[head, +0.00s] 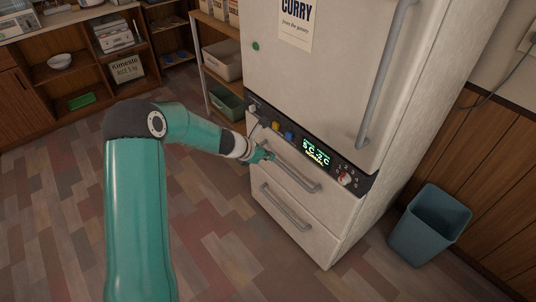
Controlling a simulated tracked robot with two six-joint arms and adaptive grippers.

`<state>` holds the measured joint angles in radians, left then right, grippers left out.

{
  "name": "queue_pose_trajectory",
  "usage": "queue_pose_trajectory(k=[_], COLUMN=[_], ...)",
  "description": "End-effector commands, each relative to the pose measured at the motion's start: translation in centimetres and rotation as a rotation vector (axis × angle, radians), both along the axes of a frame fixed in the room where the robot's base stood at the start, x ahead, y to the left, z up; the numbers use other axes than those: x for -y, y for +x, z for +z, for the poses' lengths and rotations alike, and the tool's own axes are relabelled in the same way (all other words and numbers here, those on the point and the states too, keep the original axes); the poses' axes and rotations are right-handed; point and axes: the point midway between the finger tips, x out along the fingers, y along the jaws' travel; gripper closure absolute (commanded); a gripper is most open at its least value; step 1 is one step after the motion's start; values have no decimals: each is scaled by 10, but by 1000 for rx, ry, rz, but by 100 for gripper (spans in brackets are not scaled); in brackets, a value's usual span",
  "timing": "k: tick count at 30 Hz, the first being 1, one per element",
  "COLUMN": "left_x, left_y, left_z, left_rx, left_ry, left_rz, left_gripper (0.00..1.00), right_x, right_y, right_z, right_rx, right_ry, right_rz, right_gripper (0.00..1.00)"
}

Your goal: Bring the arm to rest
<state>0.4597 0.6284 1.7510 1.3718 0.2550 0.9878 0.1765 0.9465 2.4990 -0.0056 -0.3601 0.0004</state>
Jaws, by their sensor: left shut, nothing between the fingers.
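My left arm comes in from the lower left and bends toward the front of a large white appliance (310,85). My left gripper (268,157) is shut and empty, close to the left end of the upper drawer handle (298,170). I cannot tell whether it touches the handle. Both lower drawers look closed. My right gripper does not show.
A control panel (300,147) with knobs and a lit display runs above the drawers. A blue-grey bin (430,225) stands at the right by the wood-panelled wall. Shelves (110,55) with bowls and boxes line the back left. The tiled floor in front is clear.

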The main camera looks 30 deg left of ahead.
Motion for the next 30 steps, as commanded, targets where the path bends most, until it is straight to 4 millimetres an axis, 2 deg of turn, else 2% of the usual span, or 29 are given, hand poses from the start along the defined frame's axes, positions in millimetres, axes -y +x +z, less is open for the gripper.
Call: queue_pose_trajectory(k=[6,9,11,13,16,17,20,23,24,27,30], left_x=[-1,7,20,45,89,104,149,184,195,215,225], left_y=[-6,-4,-2,-5,-27,-38,-88,-151,-179,-245,-290], left_z=[6,10,9,0,-24,-33,-67,-96,-106,-122,-128], left_rx=[-1,1,-7,-35,-107,-136,-228,-283,-288,-224,-66], left_ry=[0,-2,-8,-26,-27,-18,67,206,270,440,587], left_rz=[-1,-16,-38,-79,-191,-239,-467,-792,-948,-1387,-1781], left_gripper=[100,100,100,100,100,100,100,100,100,100,100], right_x=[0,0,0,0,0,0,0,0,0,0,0], right_y=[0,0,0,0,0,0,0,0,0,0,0], right_z=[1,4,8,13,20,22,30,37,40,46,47], right_rx=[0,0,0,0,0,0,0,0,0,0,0], right_ry=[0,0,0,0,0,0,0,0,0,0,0], right_rz=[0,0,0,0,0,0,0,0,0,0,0], right_gripper=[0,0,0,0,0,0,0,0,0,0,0])
